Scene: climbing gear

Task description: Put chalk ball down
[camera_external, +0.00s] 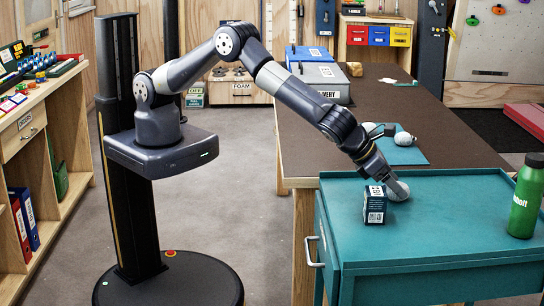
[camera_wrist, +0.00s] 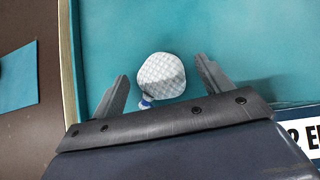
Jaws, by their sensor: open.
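The white chalk ball (camera_external: 399,191) rests on the teal cart top (camera_external: 440,225), near its far left part. In the wrist view the chalk ball (camera_wrist: 161,76) shows a quilted mesh cover and a small blue and white tie at its lower edge. My gripper (camera_external: 392,181) is low over the cart top, at the ball. In the wrist view its two fingers are spread, one on each side of the ball, with visible gaps between them and it.
A small dark labelled box (camera_external: 375,206) stands just left of the ball. A green bottle (camera_external: 526,196) stands at the cart's right. Behind, the brown table (camera_external: 440,115) holds a blue mat (camera_external: 408,156) with a white round item (camera_external: 404,139). The cart's middle is clear.

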